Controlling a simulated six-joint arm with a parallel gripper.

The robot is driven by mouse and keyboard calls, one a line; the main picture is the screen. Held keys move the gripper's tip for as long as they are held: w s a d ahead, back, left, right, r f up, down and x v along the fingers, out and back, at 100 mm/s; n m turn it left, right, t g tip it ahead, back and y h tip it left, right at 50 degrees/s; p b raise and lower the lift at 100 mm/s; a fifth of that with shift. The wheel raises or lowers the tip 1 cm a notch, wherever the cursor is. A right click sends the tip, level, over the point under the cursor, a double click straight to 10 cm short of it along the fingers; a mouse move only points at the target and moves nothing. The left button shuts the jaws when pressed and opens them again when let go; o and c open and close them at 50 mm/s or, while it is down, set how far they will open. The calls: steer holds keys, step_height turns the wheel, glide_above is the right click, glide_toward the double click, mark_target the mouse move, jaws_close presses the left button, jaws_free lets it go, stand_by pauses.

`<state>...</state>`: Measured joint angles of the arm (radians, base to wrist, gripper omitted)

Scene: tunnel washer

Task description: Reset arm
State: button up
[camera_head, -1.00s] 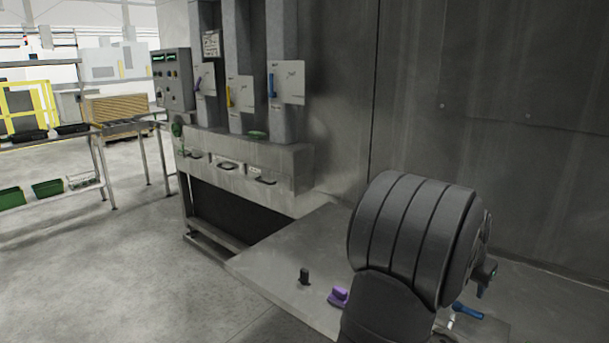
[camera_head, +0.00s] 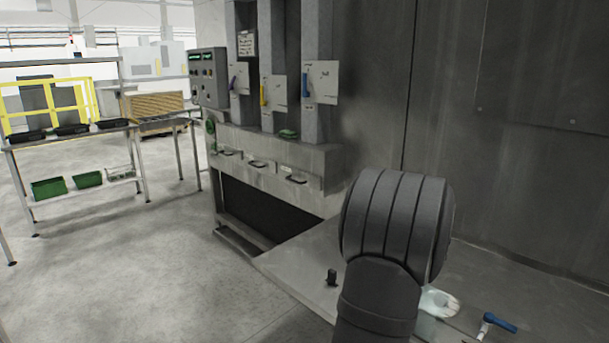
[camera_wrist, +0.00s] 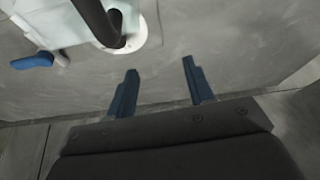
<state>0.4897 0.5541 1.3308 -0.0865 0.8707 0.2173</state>
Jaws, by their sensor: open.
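My gripper (camera_wrist: 158,80) shows in the wrist view with its two blue fingers apart and nothing between them. Beyond the fingertips is a grey metal surface, and the fingers look clear of it. In the head view my dark arm fills the lower right and hides the gripper. The arm stands over the metal table (camera_head: 300,268).
A blue-handled valve (camera_head: 497,322) and a whitish fitting (camera_head: 440,302) are on the table right of my arm. A small black peg (camera_head: 331,278) stands left of it. Lever panels (camera_head: 279,87) and a control box (camera_head: 208,78) are behind. Open floor lies left.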

steer(key=w+a+n, duration=0.2)
steer(key=w+a, duration=0.2)
steer(key=a, duration=0.5)
steer(key=w+a+n+y, duration=0.1)
steer(key=w+a, duration=0.3)
steer(key=a, duration=0.4)
steer(key=shift+a+r+n+t, duration=0.15)
steer(key=shift+a+n+t, duration=0.15)
steer(key=shift+a+n, duration=0.1)
steer(key=shift+d+r, duration=0.1)
